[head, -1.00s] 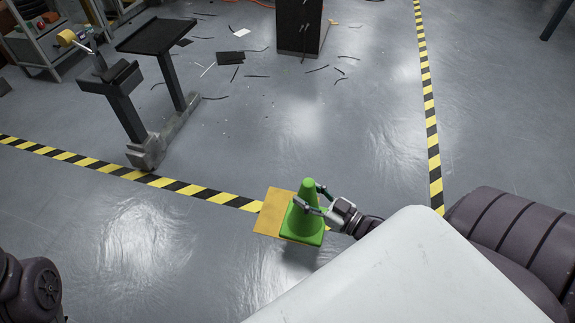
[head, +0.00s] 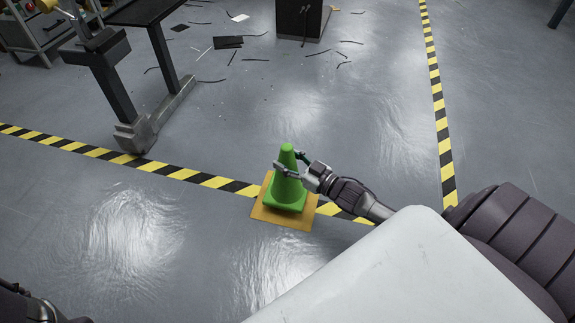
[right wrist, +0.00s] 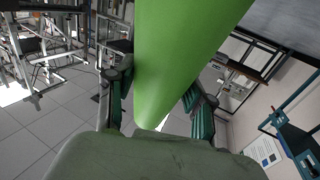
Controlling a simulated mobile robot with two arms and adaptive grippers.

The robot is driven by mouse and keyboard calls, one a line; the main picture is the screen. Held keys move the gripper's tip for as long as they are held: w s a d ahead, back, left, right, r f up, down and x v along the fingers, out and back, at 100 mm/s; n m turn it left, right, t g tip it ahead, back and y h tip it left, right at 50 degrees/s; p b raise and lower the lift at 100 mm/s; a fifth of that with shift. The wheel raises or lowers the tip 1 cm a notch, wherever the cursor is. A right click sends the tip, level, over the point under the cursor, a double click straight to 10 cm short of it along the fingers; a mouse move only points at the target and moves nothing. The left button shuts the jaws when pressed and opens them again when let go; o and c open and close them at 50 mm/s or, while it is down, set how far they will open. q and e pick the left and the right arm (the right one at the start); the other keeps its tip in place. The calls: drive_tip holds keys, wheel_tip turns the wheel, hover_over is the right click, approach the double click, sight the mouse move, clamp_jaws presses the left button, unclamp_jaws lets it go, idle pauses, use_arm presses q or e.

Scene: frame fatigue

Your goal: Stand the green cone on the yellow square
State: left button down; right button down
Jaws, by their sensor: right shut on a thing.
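The green cone (head: 286,188) is upright over the yellow square (head: 271,217) on the floor in the head view. Its base lies within the square's outline in the picture; I cannot tell whether it touches the square or hangs just above it. My right gripper (head: 287,163) is shut on the upper part of the cone, coming from the right. In the right wrist view the cone (right wrist: 180,60) fills the middle between the two fingers. My left gripper is not in view; only part of my left arm shows at the bottom left corner.
Yellow-black tape (head: 170,172) runs along the floor behind the square, and another strip (head: 437,90) runs up the right. A dark metal stand (head: 140,85) is at the upper left. Debris and a dark cabinet (head: 302,20) are at the back. The floor around the square is clear.

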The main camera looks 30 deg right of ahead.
wheel_tip(320, 180, down, 3)
drive_tip(key=shift+b, duration=0.95)
drive_tip(key=shift+c, duration=2.1)
unclamp_jaws()
drive_tip(key=shift+f, duration=0.1)
